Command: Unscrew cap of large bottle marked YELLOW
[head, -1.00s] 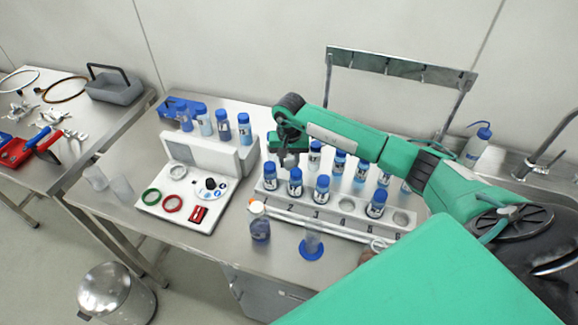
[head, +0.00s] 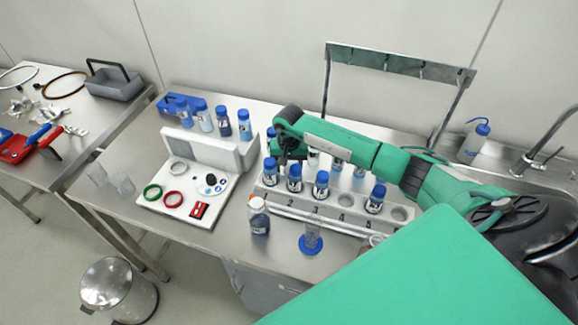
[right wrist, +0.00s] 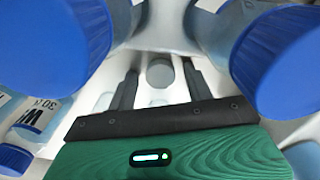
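Several blue-capped bottles stand upright in a numbered white rack (head: 330,222). The front row holds bottles at the left (head: 270,170), beside it (head: 294,179), then (head: 321,185), and farther right (head: 375,199). More stand in a back row, partly hidden by my arm. I cannot read which is marked YELLOW. My right gripper (right wrist: 160,85) is open and empty, its two dark fingers apart, low between two large blue caps, left (right wrist: 75,40) and right (right wrist: 285,60). In the head view it is mostly hidden behind its wrist, at the rack's back left. My left gripper is not in view.
A small bottle (head: 259,218) and a blue-based cylinder (head: 311,240) stand before the rack. A white station (head: 185,185) with coloured rings is to the left, with more blue-capped bottles behind it. A wash bottle (head: 475,143) and sink are at the right.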

